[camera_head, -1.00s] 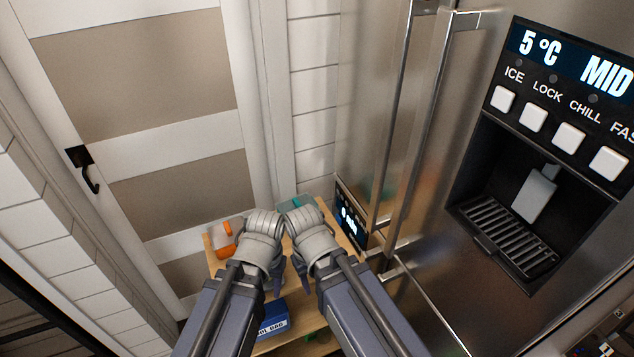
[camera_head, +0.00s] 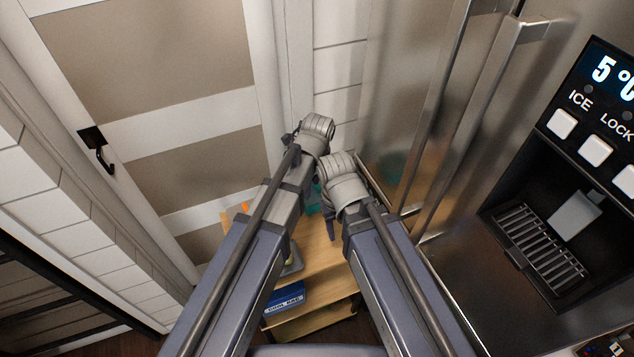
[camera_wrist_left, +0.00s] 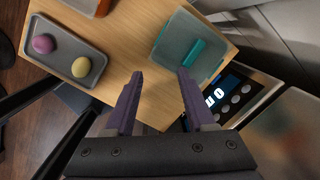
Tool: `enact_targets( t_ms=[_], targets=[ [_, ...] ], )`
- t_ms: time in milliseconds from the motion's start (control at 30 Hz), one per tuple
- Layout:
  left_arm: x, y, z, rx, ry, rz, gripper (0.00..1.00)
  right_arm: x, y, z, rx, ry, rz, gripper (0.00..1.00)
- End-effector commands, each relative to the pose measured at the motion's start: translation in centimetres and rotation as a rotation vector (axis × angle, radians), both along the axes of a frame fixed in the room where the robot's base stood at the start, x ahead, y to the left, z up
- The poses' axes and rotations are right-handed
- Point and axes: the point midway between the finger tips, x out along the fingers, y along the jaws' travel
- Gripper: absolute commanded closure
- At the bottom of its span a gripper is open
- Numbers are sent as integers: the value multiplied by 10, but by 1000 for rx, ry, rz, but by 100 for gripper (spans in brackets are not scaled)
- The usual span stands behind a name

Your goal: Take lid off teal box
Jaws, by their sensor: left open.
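The teal box (camera_wrist_left: 160,68) stands on the wooden shelf top in the left wrist view, at the upper right. Its grey lid (camera_wrist_left: 178,45) is on it, with a teal bar handle (camera_wrist_left: 197,54) across it. In the head view only a bit of teal box (camera_head: 313,203) shows between my arms. My left gripper (camera_wrist_left: 157,80) is open and empty, its fingertips apart from the box, just to its lower left in the wrist view. My right gripper (camera_head: 332,230) points down over the shelf in the head view; its jaws are mostly hidden behind its wrist.
A grey tray (camera_wrist_left: 62,58) with a purple and a yellow egg-shaped item lies left on the wooden top (camera_wrist_left: 125,40). A blue box (camera_head: 285,298) is on a lower shelf. The steel fridge (camera_head: 400,120) bounds the right.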

Motion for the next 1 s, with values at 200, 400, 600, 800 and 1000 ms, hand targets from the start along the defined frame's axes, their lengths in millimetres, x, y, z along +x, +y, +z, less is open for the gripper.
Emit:
enact_targets(
  t_ms=[200, 400, 600, 800, 1000],
  targets=[
    [36, -16, 15, 40, 4, -433, 45, 0, 0, 14, 0, 0, 0, 50],
    [47, -22, 18, 61, 6, -612, 45, 0, 0, 17, 0, 0, 0, 50],
    [47, -22, 16, 64, 6, -638, 45, 0, 0, 15, 0, 0, 0, 50],
    [49, -21, 0, 64, 7, -636, 45, 0, 0, -1, 0, 0, 0, 50],
    [51, -20, -10, 64, 7, -635, 45, 0, 0, -11, 0, 0, 0, 50]
  ],
)
